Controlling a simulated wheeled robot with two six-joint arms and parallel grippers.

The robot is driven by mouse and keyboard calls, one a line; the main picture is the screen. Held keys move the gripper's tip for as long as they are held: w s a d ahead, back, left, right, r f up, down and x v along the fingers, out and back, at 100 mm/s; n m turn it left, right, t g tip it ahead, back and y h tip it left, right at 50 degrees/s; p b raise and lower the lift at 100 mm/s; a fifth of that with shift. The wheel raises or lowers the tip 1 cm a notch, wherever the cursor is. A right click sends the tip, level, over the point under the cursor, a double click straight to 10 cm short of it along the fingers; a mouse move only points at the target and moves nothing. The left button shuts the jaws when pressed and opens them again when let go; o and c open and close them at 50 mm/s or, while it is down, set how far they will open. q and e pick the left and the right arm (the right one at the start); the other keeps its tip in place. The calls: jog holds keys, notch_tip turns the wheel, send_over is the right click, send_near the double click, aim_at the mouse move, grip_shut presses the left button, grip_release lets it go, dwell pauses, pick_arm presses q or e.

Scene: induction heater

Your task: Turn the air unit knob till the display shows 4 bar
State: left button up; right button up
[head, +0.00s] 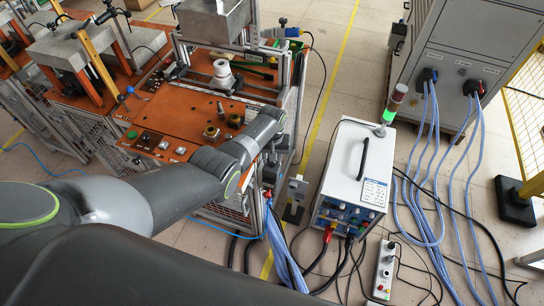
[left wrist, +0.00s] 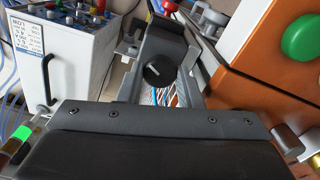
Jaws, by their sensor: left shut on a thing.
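In the left wrist view the air unit's dark round knob (left wrist: 158,71) has a white pointer line across its face. It sits in front of the air unit's grey body (left wrist: 160,38). My left gripper (left wrist: 161,82) is at the knob, with grey fingers on either side, shut on it. In the head view my left arm reaches to the front right corner of the orange bench, and the gripper's tips there are largely hidden by the wrist. No display reading can be made out in either view. My right gripper is not in view.
The orange bench (head: 172,112) has buttons and fittings. A white power unit (head: 350,160) with a green-lit lamp stands to the right, and also shows in the left wrist view (left wrist: 85,75). Blue hoses, black cables and a power strip (head: 384,268) lie on the floor.

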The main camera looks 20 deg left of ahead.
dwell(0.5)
pick_arm(q)
jog(key=o, duration=1)
jog(key=shift+c, duration=0.2)
